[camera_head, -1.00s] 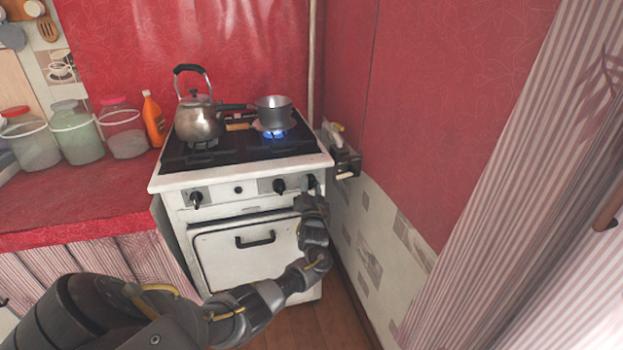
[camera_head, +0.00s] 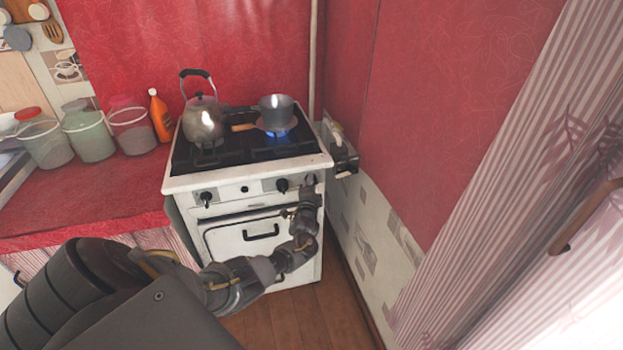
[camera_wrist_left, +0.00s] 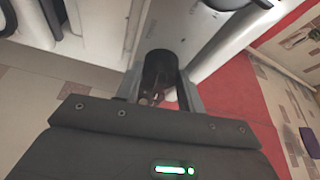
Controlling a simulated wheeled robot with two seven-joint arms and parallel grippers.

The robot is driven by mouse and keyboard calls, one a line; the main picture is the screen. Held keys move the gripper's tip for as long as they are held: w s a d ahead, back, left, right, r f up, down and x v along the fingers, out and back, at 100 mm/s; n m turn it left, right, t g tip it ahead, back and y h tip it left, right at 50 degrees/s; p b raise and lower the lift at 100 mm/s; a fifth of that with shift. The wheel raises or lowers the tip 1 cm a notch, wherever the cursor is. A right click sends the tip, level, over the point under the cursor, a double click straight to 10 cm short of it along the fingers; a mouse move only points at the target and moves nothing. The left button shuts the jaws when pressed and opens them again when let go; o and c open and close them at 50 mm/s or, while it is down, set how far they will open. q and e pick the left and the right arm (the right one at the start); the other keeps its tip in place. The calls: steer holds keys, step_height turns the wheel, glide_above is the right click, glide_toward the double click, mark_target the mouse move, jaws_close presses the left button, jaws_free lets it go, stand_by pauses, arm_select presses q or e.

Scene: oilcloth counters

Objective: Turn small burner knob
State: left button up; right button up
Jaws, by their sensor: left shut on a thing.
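The white stove (camera_head: 180,185) has a row of black knobs on its front panel: a left knob (camera_head: 206,197), a small middle one (camera_head: 244,189) and a right-hand one (camera_head: 282,185). My left gripper (camera_head: 308,188) is at the rightmost end of the panel and covers most of the knob there. In the left wrist view, my left gripper (camera_wrist_left: 163,92) is shut on a dark round knob (camera_wrist_left: 160,68) between its fingers. A blue flame (camera_head: 276,134) burns under the small saucepan (camera_head: 277,112). My right gripper is out of view.
A steel kettle (camera_head: 203,120) stands on the stove's left side. An orange bottle (camera_head: 160,115) and several jars (camera_head: 88,133) stand on the red counter (camera_head: 80,200) to the left. The red wall (camera_head: 420,120) is close on the stove's right. The oven handle (camera_head: 261,234) is below the knobs.

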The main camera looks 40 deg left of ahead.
arm_select(q)
steer(key=shift+r+m+p, duration=0.2)
steer(key=shift+m+p, duration=0.2)
steer(key=shift+f+m+g+p, duration=0.1)
steer(key=shift+m+g+p, duration=0.2)
steer(key=shift+m+g, duration=0.1)
steer(key=o, duration=1)
steer(key=shift+c, duration=0.2)
